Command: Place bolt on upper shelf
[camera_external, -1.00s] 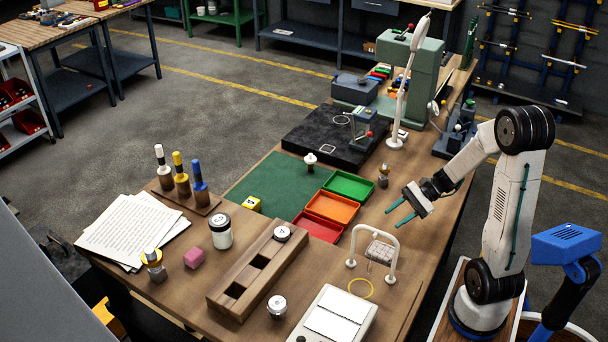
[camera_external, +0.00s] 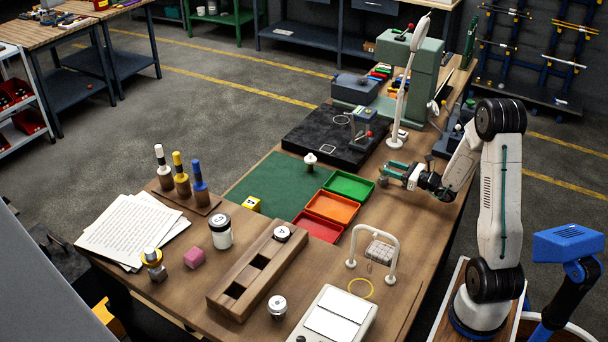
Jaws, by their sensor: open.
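My gripper (camera_external: 388,171) is open, low over the right part of the bench, right of the green tray. Its teal fingers point left. A small dark upright piece (camera_external: 383,182) stands at the fingertips, mostly hidden by them; I cannot tell whether it is the bolt or whether the fingers touch it. No other thing is clearly a bolt. I cannot tell which surface is the upper shelf.
Green (camera_external: 362,198), orange (camera_external: 347,220) and red trays lie left of my gripper. A white lamp (camera_external: 399,105) and a green press (camera_external: 425,75) stand behind it. A white arch stand (camera_external: 395,268) is nearer the front. Bare wood (camera_external: 425,225) lies between.

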